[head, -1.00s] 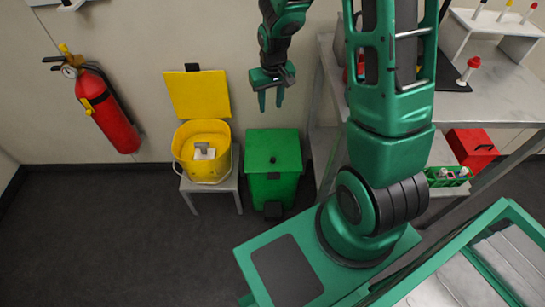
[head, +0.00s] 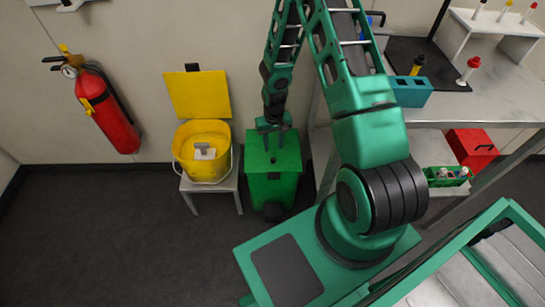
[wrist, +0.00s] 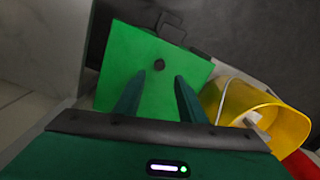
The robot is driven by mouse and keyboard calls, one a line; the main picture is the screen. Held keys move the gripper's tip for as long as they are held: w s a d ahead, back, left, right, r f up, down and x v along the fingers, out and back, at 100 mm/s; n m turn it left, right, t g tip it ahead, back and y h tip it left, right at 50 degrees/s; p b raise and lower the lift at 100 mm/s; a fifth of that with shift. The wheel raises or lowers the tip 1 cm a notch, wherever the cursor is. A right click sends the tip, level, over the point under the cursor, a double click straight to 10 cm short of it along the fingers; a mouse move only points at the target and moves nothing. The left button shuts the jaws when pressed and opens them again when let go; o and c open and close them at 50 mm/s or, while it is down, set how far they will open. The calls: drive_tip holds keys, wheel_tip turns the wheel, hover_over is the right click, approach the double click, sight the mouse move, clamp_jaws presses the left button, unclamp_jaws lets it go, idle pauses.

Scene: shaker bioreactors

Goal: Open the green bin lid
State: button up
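The green bin (head: 272,188) stands on the floor against the wall, with its flat green lid (head: 290,158) closed. In the wrist view the lid (wrist: 138,78) fills the upper middle, with a small dark round knob (wrist: 159,64) on it. My gripper (head: 272,148) hangs over the lid, fingers pointing down. In the wrist view my gripper (wrist: 157,82) shows two separated fingers with nothing between them. The knob appears just beyond the fingertips, roughly centred between them. I cannot tell the exact height of the fingertips above the lid.
A yellow bin (head: 186,165) with its lid (head: 197,95) raised stands on a small stand left of the green bin. A metal workbench (head: 460,110) is at the right. A fire extinguisher (head: 108,112) hangs on the left wall. The floor (head: 120,230) in front is clear.

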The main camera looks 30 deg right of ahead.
sight(273, 158)
wheel_tip(273, 158, down, 8)
drive_tip(key=shift+f, duration=0.2)
idle(0.3)
clamp_jaws()
